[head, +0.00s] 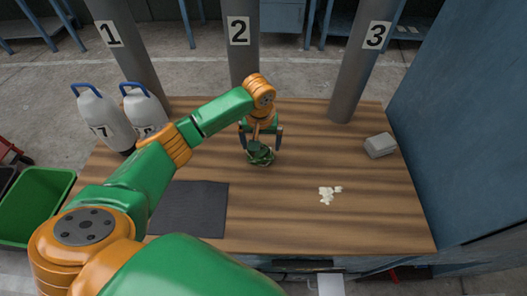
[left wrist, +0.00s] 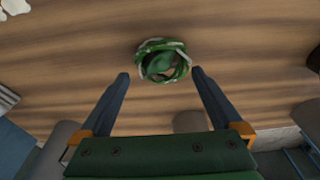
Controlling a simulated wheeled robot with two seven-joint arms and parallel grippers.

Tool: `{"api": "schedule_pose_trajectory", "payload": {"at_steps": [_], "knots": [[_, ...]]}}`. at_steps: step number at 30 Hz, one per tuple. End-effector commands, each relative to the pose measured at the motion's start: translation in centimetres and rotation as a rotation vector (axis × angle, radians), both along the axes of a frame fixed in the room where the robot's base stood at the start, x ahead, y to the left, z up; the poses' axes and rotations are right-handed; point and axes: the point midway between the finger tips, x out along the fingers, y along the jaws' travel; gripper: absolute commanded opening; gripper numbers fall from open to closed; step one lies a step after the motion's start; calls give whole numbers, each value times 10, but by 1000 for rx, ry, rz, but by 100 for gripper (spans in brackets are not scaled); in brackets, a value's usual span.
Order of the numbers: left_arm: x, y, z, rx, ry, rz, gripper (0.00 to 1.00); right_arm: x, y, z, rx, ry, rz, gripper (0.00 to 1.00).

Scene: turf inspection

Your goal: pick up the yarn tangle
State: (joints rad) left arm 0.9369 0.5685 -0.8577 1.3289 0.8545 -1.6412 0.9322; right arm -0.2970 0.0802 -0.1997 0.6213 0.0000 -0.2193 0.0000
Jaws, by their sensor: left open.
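The yarn tangle (head: 260,154) is a small green and whitish coiled bundle on the wooden table (head: 290,210), near its middle. My left gripper (head: 262,142) is open just above and behind it, pointing down. In the left wrist view the tangle (left wrist: 163,61) lies just beyond the two spread fingertips (left wrist: 160,75), roughly centred between them. Whether the fingers reach down beside it is hard to tell; nothing is held. My right gripper is not in view.
A dark mat (head: 189,209) lies at the front left, pale crumbs (head: 328,194) at the right, and a grey box (head: 380,145) at the right edge. Two white jugs (head: 104,119) stand at the back left. Numbered pillars (head: 352,75) rise along the back. A green bin (head: 34,205) stands left.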

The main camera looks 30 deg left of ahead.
Motion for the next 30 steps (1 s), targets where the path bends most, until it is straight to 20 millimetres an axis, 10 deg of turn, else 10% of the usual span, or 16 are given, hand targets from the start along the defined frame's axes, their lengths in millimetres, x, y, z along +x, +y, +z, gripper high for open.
{"api": "schedule_pose_trajectory", "payload": {"at_steps": [13, 21, 30], "knots": [[2, 3, -39, 1, -1, -3, 100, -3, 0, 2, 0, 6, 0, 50], [2, 3, -39, 1, -1, -3, 33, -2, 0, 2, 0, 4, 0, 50], [3, 2, -31, -1, -4, -3, 33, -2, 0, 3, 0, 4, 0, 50]]}}
